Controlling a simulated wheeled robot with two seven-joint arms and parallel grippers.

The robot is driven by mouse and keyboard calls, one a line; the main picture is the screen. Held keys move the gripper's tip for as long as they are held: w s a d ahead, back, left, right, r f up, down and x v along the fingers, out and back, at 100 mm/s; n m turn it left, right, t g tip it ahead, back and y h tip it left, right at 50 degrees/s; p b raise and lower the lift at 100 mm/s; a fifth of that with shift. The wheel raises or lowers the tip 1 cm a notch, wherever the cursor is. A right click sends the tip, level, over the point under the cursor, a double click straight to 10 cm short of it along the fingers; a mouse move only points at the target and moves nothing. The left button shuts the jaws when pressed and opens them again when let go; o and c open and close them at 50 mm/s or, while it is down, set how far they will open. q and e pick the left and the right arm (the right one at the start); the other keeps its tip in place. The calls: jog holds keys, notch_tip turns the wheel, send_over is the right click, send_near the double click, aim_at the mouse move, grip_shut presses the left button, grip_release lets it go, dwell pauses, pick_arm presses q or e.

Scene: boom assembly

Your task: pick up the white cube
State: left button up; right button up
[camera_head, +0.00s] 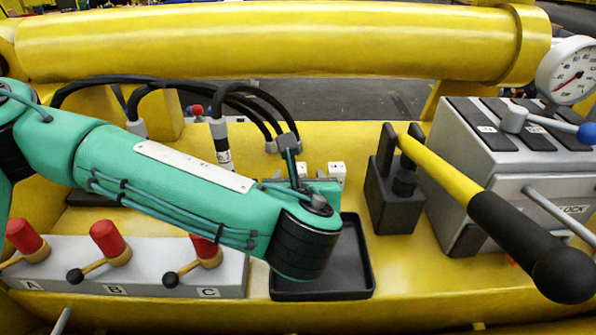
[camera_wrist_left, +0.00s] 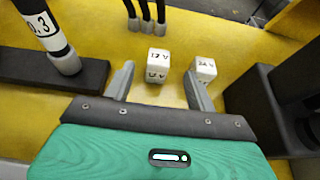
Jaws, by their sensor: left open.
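Two small white cubes with dark lettering stand on the yellow surface. In the left wrist view, the left white cube (camera_wrist_left: 157,64) lies beyond and between my finger lines, and the right white cube (camera_wrist_left: 206,69) stands just beyond my right-hand finger, which partly covers it. In the head view the cubes show behind my wrist; the right one is at the gripper's edge (camera_head: 338,172). My left gripper (camera_wrist_left: 160,76) is open with nothing held; its fingers are mostly hidden in the head view by my green arm. My right gripper is out of view.
A black tray (camera_head: 358,285) lies under my wrist. A dark block with a yellow-and-black lever (camera_head: 440,170) and a grey box (camera_head: 520,185) stand right. A grey panel with red knobs (camera_head: 75,260) is front left. Black hoses (camera_head: 245,95) curve behind; a thick yellow boom spans the back.

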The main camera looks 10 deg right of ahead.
aim_at(298, 170)
pick_arm(q)
jog(key=p+x, duration=0.2)
jog(key=x, duration=0.2)
jog(key=shift+p, duration=0.3)
jog(key=shift+w+f, duration=0.15)
jog(key=shift+f, duration=0.1)
jog(key=shift+c, duration=0.3)
jog(key=c, duration=1)
